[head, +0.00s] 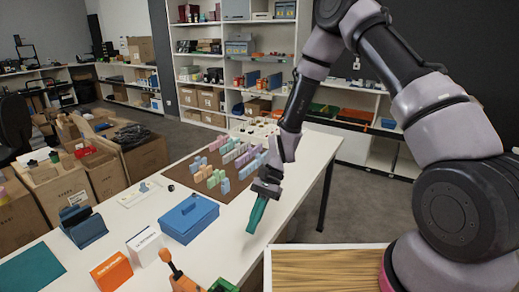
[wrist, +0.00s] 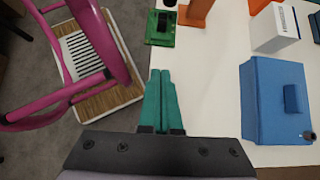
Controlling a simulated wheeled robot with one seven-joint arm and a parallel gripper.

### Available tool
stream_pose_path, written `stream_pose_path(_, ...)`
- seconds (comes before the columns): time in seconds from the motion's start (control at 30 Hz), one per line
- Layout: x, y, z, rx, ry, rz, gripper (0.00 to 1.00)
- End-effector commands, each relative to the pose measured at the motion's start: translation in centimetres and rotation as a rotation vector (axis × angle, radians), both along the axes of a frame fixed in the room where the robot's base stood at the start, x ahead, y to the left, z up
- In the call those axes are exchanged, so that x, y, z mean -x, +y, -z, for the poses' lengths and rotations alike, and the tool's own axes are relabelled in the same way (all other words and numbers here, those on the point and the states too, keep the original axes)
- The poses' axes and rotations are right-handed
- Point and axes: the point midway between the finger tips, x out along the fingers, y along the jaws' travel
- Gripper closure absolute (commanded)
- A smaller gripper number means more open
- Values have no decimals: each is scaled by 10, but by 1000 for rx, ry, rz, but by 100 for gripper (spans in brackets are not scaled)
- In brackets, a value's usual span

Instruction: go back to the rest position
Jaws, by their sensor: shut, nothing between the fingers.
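My gripper (head: 257,214) hangs over the right edge of the white table (head: 226,243) in the head view, its teal fingers pointing down. In the wrist view my gripper (wrist: 160,75) has both teal fingers together, with nothing between them. My arm reaches in from the right side of the head view, bent at the elbow.
A blue box (head: 188,219), an orange box (head: 111,272), a white box (head: 145,246) and a brown mat (head: 178,178) with several pastel blocks occupy the table. A green item (wrist: 160,28) lies near the edge. Cartons (head: 62,195) crowd the left floor.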

Motion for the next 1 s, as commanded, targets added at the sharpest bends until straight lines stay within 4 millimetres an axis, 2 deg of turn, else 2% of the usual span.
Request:
stream_pose_path(0.17,-41,-27,-61,-10,-167,-13,100)
stream_pose_path(0.3,-68,-58,-118,-8,-321,-26,100)
stream_pose_path(0.5,-86,-106,-198,12,-532,-33,100)
stream_pose_path(0.63,-87,-137,-248,33,-667,-32,100)
stream_pose_path(0.77,-79,-169,-294,60,-799,-27,100)
stream_pose_path(1.0,-44,-224,-366,124,-1034,-7,100)
